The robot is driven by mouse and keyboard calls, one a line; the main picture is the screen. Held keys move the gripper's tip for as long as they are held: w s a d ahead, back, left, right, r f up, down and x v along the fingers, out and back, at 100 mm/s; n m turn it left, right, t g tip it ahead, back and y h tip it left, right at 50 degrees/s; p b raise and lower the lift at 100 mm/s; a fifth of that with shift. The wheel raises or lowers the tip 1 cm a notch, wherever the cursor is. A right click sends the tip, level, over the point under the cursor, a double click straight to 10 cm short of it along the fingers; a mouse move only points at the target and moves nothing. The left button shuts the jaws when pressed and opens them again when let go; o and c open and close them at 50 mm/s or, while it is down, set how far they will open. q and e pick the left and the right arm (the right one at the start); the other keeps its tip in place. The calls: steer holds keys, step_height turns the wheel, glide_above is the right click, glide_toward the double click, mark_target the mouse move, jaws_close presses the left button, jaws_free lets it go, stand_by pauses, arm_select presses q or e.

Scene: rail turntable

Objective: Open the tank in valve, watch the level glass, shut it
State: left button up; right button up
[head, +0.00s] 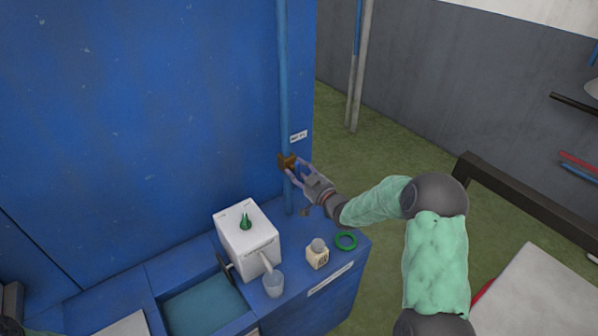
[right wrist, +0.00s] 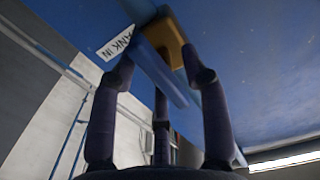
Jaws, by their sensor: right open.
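The tank in valve is a brass-brown body (head: 286,160) on a vertical blue pipe (head: 284,90) at the cabinet's right edge. A white label (head: 298,136) sits just above it; in the right wrist view the label (right wrist: 115,43) reads "ANK IN". The wrist view also shows the brass body (right wrist: 166,36) and a blue lever (right wrist: 160,68). My right gripper (head: 294,168) is open at the valve, its fingers (right wrist: 160,75) spread either side of the lever. Contact is unclear. I cannot make out a level glass. My left gripper is not in view.
On the blue counter stand a white box (head: 246,243) with a green knob and spout, a clear cup (head: 273,284), a small labelled bottle (head: 317,254) and a green ring (head: 346,240). A basin (head: 203,308) lies at front left. Green floor lies right of the cabinet.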

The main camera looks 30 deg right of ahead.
steer(key=shift+s, duration=0.1)
steer(key=s, duration=1.1)
steer(key=shift+s+d, duration=0.4)
steer(key=shift+d, duration=0.05)
